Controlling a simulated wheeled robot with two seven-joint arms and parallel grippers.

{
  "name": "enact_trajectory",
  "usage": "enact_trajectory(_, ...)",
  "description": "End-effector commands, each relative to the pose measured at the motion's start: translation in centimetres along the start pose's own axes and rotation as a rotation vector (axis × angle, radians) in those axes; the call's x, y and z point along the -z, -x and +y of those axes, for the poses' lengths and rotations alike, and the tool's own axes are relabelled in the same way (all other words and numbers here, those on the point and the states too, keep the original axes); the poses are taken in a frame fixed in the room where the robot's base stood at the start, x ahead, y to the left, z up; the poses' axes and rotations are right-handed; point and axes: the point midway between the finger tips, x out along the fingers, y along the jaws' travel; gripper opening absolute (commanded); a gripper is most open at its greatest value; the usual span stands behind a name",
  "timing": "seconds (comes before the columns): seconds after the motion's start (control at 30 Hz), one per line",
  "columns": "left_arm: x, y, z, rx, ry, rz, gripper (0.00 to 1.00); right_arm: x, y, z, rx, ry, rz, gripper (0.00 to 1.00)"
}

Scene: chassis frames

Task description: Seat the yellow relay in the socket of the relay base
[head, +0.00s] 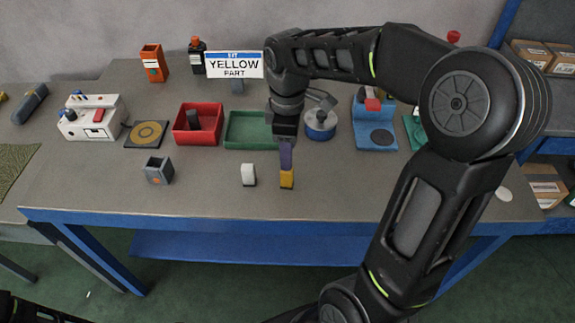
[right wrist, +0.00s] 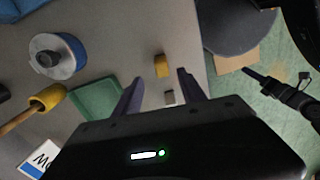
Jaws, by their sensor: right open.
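The yellow relay (head: 287,180) stands on the grey table near its front edge. In the right wrist view the yellow relay (right wrist: 161,66) shows a little beyond and between the fingertips. My right gripper (head: 286,158) is above the relay, pointing down. In the wrist view its two fingers (right wrist: 158,78) are spread with nothing held between them. A grey box with an open top, seemingly the relay base (head: 159,171), stands to the left with its socket empty. My left gripper seems to show, small, at the right of the wrist view (right wrist: 262,78); its jaw state is unclear.
A white block (head: 248,175) stands just left of the yellow relay. Behind are a red bin (head: 199,137), a green tray (head: 245,142), a blue-and-white spool (head: 320,130) and a sign reading YELLOW PART (head: 234,65). The table between the white block and the grey box is clear.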

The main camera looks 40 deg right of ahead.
Motion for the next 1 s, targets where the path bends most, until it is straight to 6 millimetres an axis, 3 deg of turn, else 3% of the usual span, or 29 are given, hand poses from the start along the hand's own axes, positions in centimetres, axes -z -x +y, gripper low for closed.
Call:
enact_trajectory(0.27, -0.1, 0.0, 0.0, 0.001, 0.001, -0.001, 0.48, 0.0, -0.2, 0.0, 0.001, 0.0, 0.0, 0.48)
enact_trajectory(0.5, -0.1, 0.2, 0.0, 0.001, 0.001, -0.001, 0.48, 0.1, -2.4, -0.1, 0.002, -0.001, 0.0, 0.48)
enact_trajectory(0.87, -0.1, 0.3, 0.1, 0.001, 0.001, -0.001, 0.48, 0.1, -2.9, 0.0, 0.002, -0.001, 0.0, 0.48)
enact_trajectory(1.0, -0.1, 0.8, 0.2, 0.002, 0.002, -0.002, 0.48, 0.1, -4.2, 0.0, 0.003, -0.001, -0.002, 0.48)
